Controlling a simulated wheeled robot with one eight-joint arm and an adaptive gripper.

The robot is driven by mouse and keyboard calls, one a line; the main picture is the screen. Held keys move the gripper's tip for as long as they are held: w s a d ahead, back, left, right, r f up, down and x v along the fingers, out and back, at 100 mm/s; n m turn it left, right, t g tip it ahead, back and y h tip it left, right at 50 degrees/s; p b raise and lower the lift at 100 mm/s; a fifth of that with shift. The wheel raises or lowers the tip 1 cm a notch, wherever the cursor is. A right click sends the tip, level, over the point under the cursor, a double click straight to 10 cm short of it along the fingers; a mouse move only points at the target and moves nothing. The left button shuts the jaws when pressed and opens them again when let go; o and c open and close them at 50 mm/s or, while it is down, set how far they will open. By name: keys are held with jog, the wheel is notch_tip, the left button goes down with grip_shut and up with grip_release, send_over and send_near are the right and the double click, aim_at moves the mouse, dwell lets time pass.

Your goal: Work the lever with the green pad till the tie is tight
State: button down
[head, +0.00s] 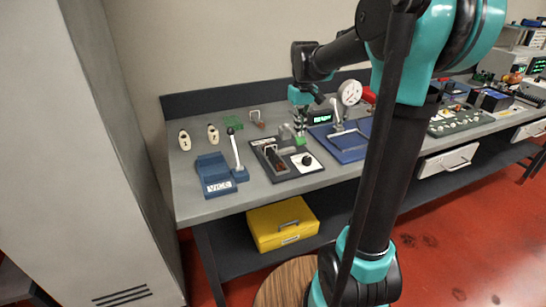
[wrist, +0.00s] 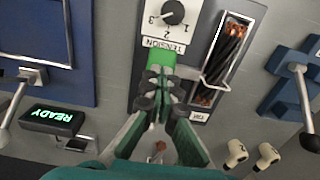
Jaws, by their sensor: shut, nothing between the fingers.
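The tie tensioner (head: 285,160) is a dark plate on the bench. Its white TENSION panel (wrist: 160,28) carries a black knob (wrist: 172,12) with numbers around it. The lever's green pad (wrist: 161,57) lies beside the panel; in the head view the green pad (head: 302,141) shows just under my gripper (head: 301,131). In the wrist view my gripper (wrist: 158,88) is shut and empty, its fingertips at the pad's near edge; I cannot tell if they touch. A dark bundle with copper-coloured ends (wrist: 232,50) sits in a pale frame on the plate. The lever's arm is mostly hidden.
A blue vise (head: 215,172) with an upright lever stands left. A blue gauge stand (head: 345,145) stands right. A small display (wrist: 52,120) reads READY. Two cream-coloured pieces (head: 198,136) stand at the back left. A yellow case (head: 283,221) sits on the lower shelf.

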notch_tip(320, 180, up, 9)
jog(key=w, duration=0.1)
jog(key=shift+a+r, duration=0.15)
jog(key=shift+r, duration=0.05)
dwell(0.6)
jog(key=shift+f, duration=0.15)
dwell(0.5)
jog(key=shift+s+d+f, duration=0.1)
jog(key=shift+s+f, duration=0.1)
jog(key=shift+f, duration=1.4)
jog(key=shift+s+d+f, duration=0.1)
jog(key=shift+s+f, duration=0.05)
jog(key=shift+f, duration=1.5)
jog(key=shift+s+f, duration=0.2)
jog(key=shift+f, duration=1.4)
notch_tip(320, 180, up, 10)
jog(key=w, duration=0.1)
jog(key=shift+a, duration=0.2)
